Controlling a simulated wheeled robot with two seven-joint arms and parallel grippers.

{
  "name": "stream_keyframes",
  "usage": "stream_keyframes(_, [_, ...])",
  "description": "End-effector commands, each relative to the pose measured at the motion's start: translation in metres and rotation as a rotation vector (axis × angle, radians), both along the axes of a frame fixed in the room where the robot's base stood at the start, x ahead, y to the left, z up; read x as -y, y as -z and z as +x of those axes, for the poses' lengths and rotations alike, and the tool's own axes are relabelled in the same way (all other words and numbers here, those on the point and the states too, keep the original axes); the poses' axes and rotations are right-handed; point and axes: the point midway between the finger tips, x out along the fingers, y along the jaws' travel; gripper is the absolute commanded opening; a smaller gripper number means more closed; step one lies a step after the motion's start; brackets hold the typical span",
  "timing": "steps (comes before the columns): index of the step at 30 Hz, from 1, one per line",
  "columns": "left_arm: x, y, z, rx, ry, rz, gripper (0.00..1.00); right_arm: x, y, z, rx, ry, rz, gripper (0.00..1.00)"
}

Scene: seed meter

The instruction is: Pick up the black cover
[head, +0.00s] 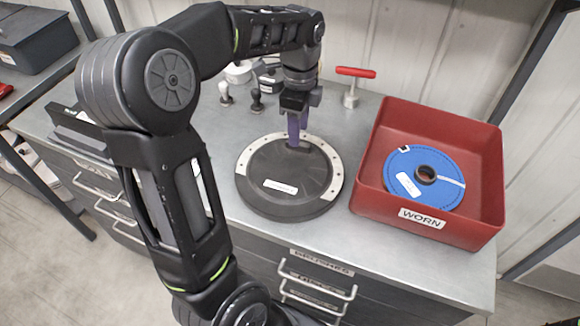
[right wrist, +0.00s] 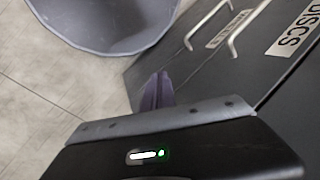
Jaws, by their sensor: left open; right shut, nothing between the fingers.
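The black cover (head: 280,190) is a round dark disc with a small white label, lying flat on the bench top. A pale ring with small holes (head: 247,160) shows around its far edge. My left gripper (head: 298,143) points down at the far part of the cover, its purple fingers open. I cannot tell whether the fingers touch the cover or stand around some raised part of it. My right gripper (right wrist: 157,92) shows only in the right wrist view, shut and empty, away from the cover beside the drawer fronts.
A red bin (head: 480,190) marked WORN holds a blue disc (head: 432,192) right of the cover. A red-handled tool (head: 354,85) and small dark and white knobbed items (head: 257,100) stand behind. A grey round bin (right wrist: 110,35) is on the floor near my right gripper.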

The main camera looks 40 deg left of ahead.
Motion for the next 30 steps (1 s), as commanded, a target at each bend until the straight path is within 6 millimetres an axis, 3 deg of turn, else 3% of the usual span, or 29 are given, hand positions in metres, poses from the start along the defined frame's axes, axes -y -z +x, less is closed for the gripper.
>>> stream_keyframes(9, [0.000, 0.039, 0.002, -0.002, 0.000, -0.001, 0.42, 0.001, -0.008, -0.001, -0.003, 0.001, -0.003, 0.00])
stream_keyframes(27, [0.000, 0.039, 0.002, 0.000, 0.000, 0.000, 0.42, 0.000, -0.008, -0.001, -0.004, 0.001, -0.002, 0.00])
stream_keyframes(30, [0.000, 0.039, 0.002, 0.000, 0.000, 0.000, 0.34, 0.000, -0.008, -0.001, -0.004, 0.001, -0.002, 0.00])
